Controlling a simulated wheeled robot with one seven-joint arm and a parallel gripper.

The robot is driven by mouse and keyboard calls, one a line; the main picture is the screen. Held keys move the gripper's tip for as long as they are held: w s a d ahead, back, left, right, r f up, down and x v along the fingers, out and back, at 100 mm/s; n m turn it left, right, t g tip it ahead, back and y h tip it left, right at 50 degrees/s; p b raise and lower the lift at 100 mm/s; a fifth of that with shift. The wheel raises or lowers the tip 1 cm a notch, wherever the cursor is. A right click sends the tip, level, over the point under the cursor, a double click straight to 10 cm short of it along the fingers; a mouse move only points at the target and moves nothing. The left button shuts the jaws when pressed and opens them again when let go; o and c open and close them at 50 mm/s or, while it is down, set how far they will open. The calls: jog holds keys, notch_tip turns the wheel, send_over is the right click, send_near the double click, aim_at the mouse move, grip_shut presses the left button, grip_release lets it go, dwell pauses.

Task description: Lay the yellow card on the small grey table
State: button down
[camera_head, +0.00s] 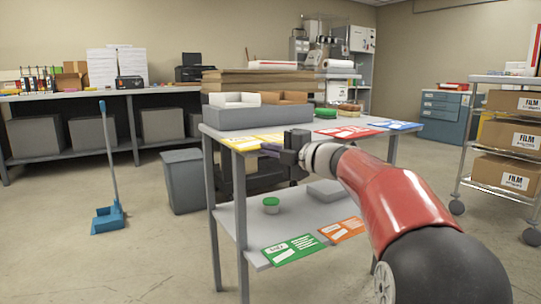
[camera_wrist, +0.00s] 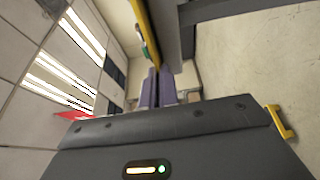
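The yellow card (camera_head: 252,142) lies on the top of a grey two-level table (camera_head: 205,129), at its near left edge. Its thin yellow edge shows in the wrist view (camera_wrist: 144,25), running toward my fingertips. My gripper (camera_head: 266,149) is level with the tabletop, at the card's near edge. In the wrist view its two fingers (camera_wrist: 157,72) are close together, with the yellow edge ending at or between their tips. I cannot tell whether they hold it. No separate small grey table is clearly identifiable.
A red card (camera_head: 340,132) and a blue card (camera_head: 396,126) lie along the same tabletop, before a grey tray (camera_head: 258,117). Green (camera_head: 292,249) and orange (camera_head: 341,230) cards lie on the lower shelf. A grey bin (camera_head: 184,181) stands left; a carton rack (camera_head: 512,138) stands right.

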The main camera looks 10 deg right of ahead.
jog(key=c, duration=1.7)
grip_release()
jog(key=shift+f, duration=0.15)
jog(key=v, duration=1.2)
